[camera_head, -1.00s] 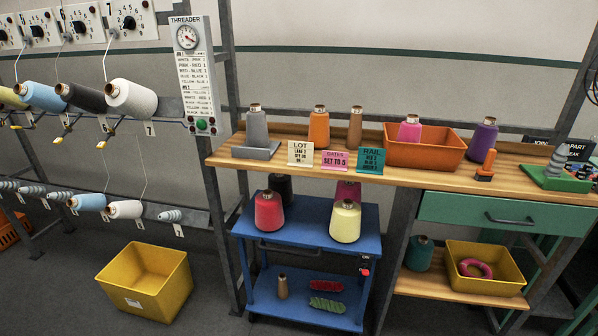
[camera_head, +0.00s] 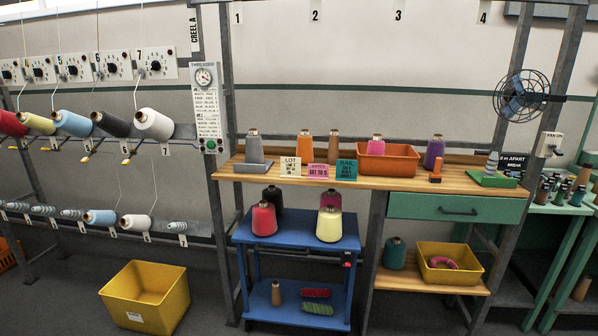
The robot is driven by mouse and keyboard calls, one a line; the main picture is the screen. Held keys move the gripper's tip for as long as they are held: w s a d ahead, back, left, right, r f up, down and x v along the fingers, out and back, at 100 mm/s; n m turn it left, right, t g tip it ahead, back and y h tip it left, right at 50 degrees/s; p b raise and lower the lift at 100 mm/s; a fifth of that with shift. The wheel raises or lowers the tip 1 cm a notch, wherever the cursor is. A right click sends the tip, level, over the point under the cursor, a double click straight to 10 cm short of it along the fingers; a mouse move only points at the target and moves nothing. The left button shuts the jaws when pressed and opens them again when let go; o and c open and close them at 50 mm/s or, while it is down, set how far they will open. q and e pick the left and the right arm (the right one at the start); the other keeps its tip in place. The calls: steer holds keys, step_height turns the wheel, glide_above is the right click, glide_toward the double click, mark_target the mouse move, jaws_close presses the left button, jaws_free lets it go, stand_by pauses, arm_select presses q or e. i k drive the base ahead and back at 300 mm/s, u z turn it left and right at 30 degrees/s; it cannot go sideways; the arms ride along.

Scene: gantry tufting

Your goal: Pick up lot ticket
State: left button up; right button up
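The lot ticket (camera_head: 291,167) is a small cream card with dark print headed LOT. It stands upright near the front edge of the wooden bench (camera_head: 279,182), left of the pink rates card (camera_head: 318,171) and the teal rail card (camera_head: 346,169). A grey cone on a grey stand (camera_head: 254,152) is just to its left. Neither of my grippers is in view.
A blue cart (camera_head: 296,238) with yarn cones stands below the bench's left part. An orange bin (camera_head: 388,163) sits on the bench behind the cards. A yellow bin (camera_head: 147,297) is on the floor at left. A yarn creel rack (camera_head: 92,130) lines the left wall. A fan (camera_head: 522,96) hangs at right.

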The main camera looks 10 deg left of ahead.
mark_target(290, 167)
steer(key=z, duration=0.7)
steer(key=i, duration=1.1)
steer(key=z, duration=0.5)
steer(key=i, duration=1.05)
steer(key=u, duration=0.9)
steer(key=i, duration=0.8)
steer(key=u, duration=1.05)
steer(key=i, duration=0.25)
steer(key=u, duration=0.2)
